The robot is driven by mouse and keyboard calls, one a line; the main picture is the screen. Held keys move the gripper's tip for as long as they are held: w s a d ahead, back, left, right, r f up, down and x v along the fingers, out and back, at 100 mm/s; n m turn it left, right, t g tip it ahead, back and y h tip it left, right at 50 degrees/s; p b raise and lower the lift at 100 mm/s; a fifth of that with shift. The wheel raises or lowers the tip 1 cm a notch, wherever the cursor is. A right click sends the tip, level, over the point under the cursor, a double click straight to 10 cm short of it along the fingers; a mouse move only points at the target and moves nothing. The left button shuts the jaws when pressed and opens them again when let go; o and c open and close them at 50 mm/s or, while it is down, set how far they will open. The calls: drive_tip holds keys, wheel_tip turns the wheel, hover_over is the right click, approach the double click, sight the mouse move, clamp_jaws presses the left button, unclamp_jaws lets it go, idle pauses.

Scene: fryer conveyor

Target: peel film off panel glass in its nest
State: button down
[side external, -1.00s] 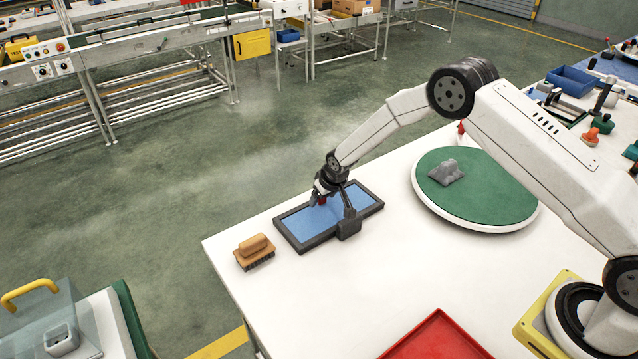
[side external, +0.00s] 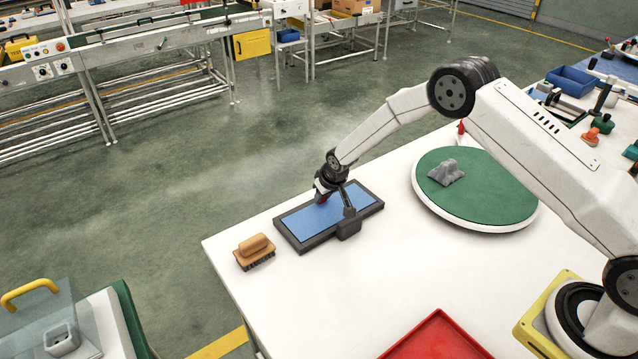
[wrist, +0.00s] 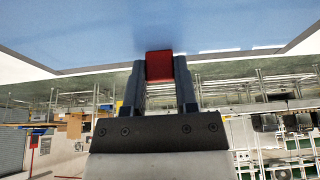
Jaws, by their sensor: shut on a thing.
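A flat rectangular nest with a dark frame (side external: 318,243) lies on the white table. Blue film (side external: 308,222) covers the panel inside it; any glass beneath is hidden. The blue surface (wrist: 90,25) fills the top of the wrist view. My gripper (side external: 322,198) is over the far half of the nest, low against the film. In the wrist view its two dark fingers (wrist: 160,68) are shut on a red tab (wrist: 159,64) at the film's edge. The film looks flat; I cannot tell whether any edge is lifted.
A wooden brush (side external: 254,250) lies left of the nest. A green turntable (side external: 500,195) carries a grey lump (side external: 446,172). A red tray (side external: 437,340) is in front.

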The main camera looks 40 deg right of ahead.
drive_tip(key=shift+r, duration=4.35)
drive_tip(key=shift+s, duration=0.1)
